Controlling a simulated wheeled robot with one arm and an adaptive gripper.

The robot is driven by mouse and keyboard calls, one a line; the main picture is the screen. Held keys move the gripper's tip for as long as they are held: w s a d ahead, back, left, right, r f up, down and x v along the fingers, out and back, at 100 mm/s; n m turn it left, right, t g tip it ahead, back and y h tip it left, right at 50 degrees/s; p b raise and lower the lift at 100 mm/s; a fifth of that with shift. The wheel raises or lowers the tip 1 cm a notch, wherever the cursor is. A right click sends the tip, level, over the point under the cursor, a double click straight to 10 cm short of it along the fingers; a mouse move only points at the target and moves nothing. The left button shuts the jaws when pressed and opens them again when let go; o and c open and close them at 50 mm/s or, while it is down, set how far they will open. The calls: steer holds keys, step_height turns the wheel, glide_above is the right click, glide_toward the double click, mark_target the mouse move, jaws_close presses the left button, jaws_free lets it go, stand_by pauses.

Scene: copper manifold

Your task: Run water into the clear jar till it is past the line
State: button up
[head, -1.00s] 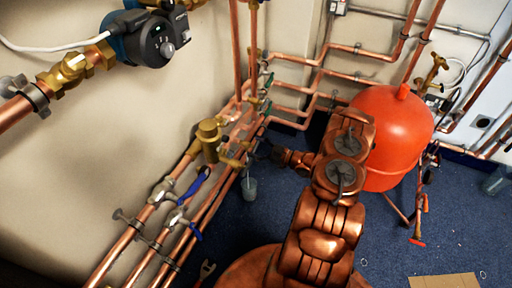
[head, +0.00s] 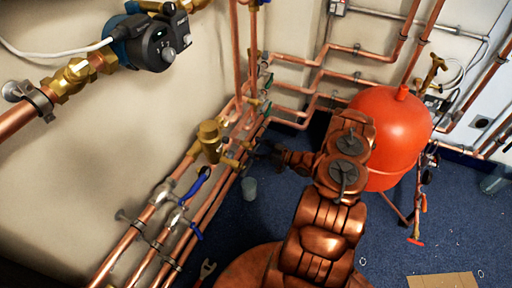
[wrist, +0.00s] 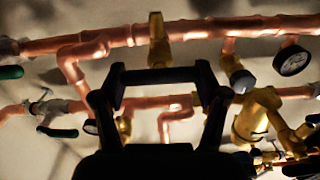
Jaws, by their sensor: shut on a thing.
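A small pale, see-through jar (head: 249,188) stands on the blue floor just below the pipe run in the head view. Its line and water level are too small to make out. A brass tap (head: 230,162) sticks out from the pipes above and left of the jar. My gripper (head: 262,152) is at the pipes, close to the tap and above the jar. In the wrist view my gripper (wrist: 160,74) has its dark fingers closed in, with a brass fitting (wrist: 156,40) right at the tips. The gripped part is mostly hidden by the fingers.
Copper pipes with blue-levered valves (head: 197,186) run along the left wall. A brass valve body (head: 209,141) sits beside the tap. A red tank (head: 391,138) stands to the right of my arm.

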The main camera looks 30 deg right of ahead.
steer(key=o, duration=1.2)
steer(key=shift+c, duration=0.2)
steer(key=v, duration=1.2)
steer(key=shift+f, duration=0.1)
